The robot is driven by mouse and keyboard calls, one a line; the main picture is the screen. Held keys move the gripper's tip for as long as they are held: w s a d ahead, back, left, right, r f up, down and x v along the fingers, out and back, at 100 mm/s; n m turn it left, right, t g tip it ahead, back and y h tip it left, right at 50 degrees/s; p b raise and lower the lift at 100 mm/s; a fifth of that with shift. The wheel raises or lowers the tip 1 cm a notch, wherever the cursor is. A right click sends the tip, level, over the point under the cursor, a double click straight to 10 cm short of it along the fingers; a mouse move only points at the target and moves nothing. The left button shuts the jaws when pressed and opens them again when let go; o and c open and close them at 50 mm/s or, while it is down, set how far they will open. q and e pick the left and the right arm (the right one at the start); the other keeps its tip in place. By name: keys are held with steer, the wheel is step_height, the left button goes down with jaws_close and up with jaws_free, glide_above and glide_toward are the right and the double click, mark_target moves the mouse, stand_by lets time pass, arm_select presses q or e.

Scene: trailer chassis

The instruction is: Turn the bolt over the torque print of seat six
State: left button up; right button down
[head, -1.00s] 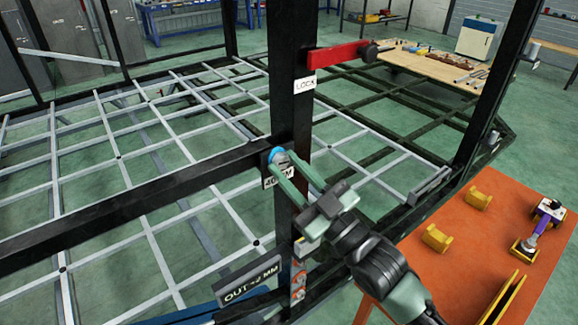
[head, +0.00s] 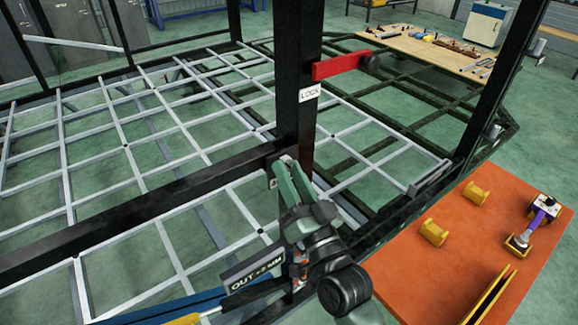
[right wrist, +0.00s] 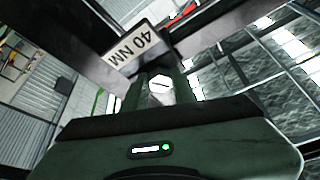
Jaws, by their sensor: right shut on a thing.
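My right gripper (head: 287,168) reaches up to the black upright post (head: 297,100) where the horizontal beam meets it. Its green fingers are shut on the bolt, whose pale hexagonal head (right wrist: 160,84) shows between the fingertips in the right wrist view. In the head view the fingers hide the bolt. The white torque print (right wrist: 142,47) beside it reads 40 NM in the right wrist view; in the head view it is mostly covered by the gripper. My left gripper is not in view.
A red lever (head: 340,65) with a LOCK label (head: 309,93) sits higher on the post. A dark OUT panel (head: 252,272) is low beside my right arm. An orange table (head: 440,270) with yellow blocks stands at the right. A silver grid frame (head: 125,148) fills the left.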

steer(key=shift+f+m, duration=0.15)
steer(key=shift+m, duration=0.25)
steer(key=c, duration=1.1)
jaws_free()
steer(key=shift+d, duration=0.1)
steer(key=shift+s+d+r, duration=0.2)
steer(key=shift+s, duration=0.05)
steer(key=shift+f, duration=0.1)
steer(key=b+v, duration=0.3)
steer(key=v, duration=0.4)
steer(key=shift+s+d, duration=0.15)
steer(key=shift+s, duration=0.2)
